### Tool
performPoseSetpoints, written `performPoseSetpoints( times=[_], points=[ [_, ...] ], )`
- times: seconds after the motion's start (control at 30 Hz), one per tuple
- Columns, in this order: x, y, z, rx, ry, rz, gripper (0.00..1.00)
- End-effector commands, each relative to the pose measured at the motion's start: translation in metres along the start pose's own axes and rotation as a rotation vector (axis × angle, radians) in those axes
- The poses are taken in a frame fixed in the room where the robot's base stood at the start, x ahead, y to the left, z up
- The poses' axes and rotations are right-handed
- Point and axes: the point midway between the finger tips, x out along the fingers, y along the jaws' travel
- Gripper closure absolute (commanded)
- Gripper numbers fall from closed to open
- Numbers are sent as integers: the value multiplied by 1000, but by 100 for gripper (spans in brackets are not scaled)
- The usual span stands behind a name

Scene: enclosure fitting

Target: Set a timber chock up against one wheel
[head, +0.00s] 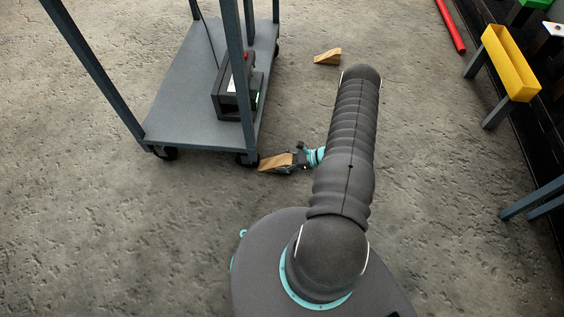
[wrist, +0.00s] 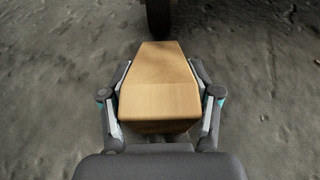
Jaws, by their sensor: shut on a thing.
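My gripper (head: 292,161) is shut on a timber chock (head: 276,161), low over the floor beside the front right wheel (head: 247,159) of a grey trolley (head: 182,95). In the wrist view the chock (wrist: 158,85) sits between both fingers, its thin end pointing at the dark wheel (wrist: 158,20). The thin end is at or very close to the wheel; I cannot tell whether they touch. A second timber chock (head: 328,57) lies loose on the floor, right of the trolley's far end. Another wheel (head: 168,153) shows at the trolley's front left.
A dark device (head: 228,97) stands on the trolley deck. A yellow tray (head: 510,62) on a stand is at the right, with a red bar (head: 450,25) on the floor behind it. The concrete floor between the trolley and the right-hand stands is mostly clear.

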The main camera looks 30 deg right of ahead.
Motion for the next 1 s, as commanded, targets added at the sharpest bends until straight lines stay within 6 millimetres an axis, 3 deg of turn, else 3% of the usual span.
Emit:
performPoseSetpoints(
  times=[0.13,0.17,0.3,0.73,1.0],
  points=[
    [1,0,-3,0,0,0,83],
    [1,0,-3,0,0,0,37],
    [1,0,-2,0,0,0,7],
    [-3,0,1,1,0,-1,7],
    [-50,-1,0,1,1,-5,7]
  ],
)
